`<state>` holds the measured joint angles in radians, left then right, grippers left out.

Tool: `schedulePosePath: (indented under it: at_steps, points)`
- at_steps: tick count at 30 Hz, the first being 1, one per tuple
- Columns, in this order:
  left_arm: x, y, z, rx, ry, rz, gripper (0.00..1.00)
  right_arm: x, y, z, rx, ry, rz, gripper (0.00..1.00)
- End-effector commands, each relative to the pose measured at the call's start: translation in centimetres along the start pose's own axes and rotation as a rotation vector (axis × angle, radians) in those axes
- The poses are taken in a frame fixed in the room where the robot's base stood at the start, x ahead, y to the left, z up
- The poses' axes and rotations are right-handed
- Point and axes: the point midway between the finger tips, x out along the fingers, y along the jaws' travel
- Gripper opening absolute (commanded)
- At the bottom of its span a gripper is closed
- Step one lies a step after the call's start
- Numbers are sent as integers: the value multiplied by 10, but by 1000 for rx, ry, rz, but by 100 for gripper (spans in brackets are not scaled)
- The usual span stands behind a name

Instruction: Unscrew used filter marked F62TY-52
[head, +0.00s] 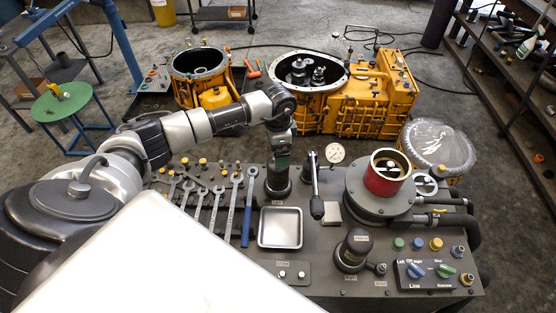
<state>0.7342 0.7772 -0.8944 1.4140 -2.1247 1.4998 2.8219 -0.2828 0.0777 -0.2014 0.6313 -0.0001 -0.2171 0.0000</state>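A red cylindrical part (383,186) with a pale rim and an open-looking top stands upright on a round grey fixture (363,205) at the right of the bench. It may be the filter, but no marking F62TY-52 is readable. My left arm reaches in from the left and bends down to the bench left of the fixture. Its end (279,160) is over a dark cylindrical holder (278,188) and seems to meet it. Fingers cannot be made out there. My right gripper is not in view.
A lever tool (316,190) and dial gauge (335,152) stand left of the fixture. A dark stub (354,250) and a control box (430,273) are in front. Yellow transmission housings (355,105) sit behind the bench.

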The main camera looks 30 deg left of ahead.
Motion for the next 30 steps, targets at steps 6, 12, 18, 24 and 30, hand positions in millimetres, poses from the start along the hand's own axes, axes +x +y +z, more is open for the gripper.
schedulePosePath:
  at_steps: [6,12,18,24,30]
  points:
    - [6,-1,0,388,-1,-2,98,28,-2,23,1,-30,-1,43]
    - [6,0,0,740,-2,-1,98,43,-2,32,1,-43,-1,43]
    - [26,1,0,977,-2,4,98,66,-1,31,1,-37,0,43]
    - [58,1,0,972,-1,2,98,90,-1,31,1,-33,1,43]
    - [75,1,0,972,-1,2,98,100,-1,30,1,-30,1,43]
